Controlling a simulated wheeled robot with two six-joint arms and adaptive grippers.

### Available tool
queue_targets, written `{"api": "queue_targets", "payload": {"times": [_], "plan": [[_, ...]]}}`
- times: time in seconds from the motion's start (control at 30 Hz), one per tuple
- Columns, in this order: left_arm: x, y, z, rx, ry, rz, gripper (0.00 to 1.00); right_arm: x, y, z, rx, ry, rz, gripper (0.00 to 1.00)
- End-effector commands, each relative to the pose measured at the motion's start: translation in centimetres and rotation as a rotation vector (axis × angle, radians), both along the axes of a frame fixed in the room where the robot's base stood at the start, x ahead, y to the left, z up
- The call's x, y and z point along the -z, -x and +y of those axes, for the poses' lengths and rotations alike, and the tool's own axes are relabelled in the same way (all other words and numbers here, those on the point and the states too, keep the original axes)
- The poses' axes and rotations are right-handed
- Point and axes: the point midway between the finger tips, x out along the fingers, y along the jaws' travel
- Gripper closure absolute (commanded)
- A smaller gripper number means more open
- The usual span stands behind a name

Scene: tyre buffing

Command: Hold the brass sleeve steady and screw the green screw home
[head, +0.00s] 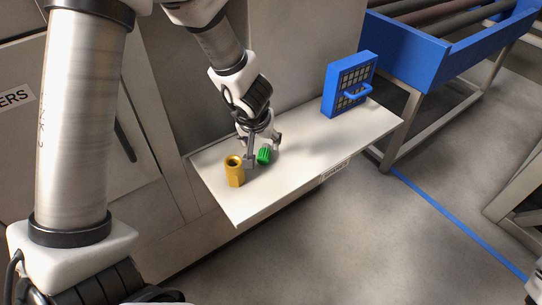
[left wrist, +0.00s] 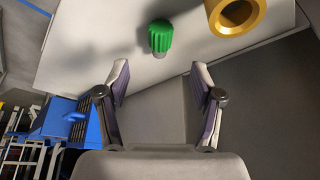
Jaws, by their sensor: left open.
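The brass sleeve (head: 234,172) stands upright near the left front of a white shelf, its round opening facing up. The green screw (head: 265,155), with a ribbed head, is just to its right on the shelf. My left gripper (head: 262,148) is low over the shelf at the green screw, with one finger between screw and sleeve in the picture. In the left wrist view, the left gripper (left wrist: 160,85) is open and empty. The green screw (left wrist: 160,37) is beyond the fingertips, roughly centred between them, and the brass sleeve (left wrist: 235,15) is up to the right. My right gripper does not show.
The white shelf (head: 310,140) is clear between the screw and a blue box with a grille and handle (head: 349,85) at its back right. A grey cabinet wall rises behind the shelf. A blue roller conveyor (head: 425,45) stands at the upper right.

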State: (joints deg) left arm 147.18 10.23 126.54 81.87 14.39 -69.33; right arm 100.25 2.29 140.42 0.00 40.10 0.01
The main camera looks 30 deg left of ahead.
Motion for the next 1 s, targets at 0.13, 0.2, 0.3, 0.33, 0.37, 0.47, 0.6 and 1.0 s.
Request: {"api": "queue_targets", "payload": {"times": [0.13, 0.2, 0.3, 0.33, 0.37, 0.47, 0.6, 1.0], "plan": [[2.3, -0.2, 0.1, 0.0, 0.0, 0.001, 0.33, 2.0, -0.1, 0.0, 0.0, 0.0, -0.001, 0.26], [3.2, -0.6, 0.3, 0.0, 0.0, 0.001, 0.33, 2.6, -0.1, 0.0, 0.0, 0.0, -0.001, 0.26], [4.2, -1.0, 0.5, 0.0, 0.0, 0.001, 0.33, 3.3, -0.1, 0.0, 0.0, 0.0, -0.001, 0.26], [4.4, -1.2, 0.6, 0.0, 0.0, 0.001, 0.33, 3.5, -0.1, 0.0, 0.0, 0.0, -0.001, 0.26], [4.7, -1.3, 0.7, 0.0, 0.0, 0.001, 0.33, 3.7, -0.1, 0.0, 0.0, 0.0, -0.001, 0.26], [6.5, -1.9, 1.2, 0.0, 0.0, 0.001, 0.33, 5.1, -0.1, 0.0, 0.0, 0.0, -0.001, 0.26], [8.4, -2.8, 1.6, 0.0, 0.0, 0.001, 0.33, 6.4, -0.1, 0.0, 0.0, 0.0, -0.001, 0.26], [8.2, -2.9, 1.6, 0.001, -0.001, 0.001, 0.97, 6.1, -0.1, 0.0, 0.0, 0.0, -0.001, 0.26]]}}
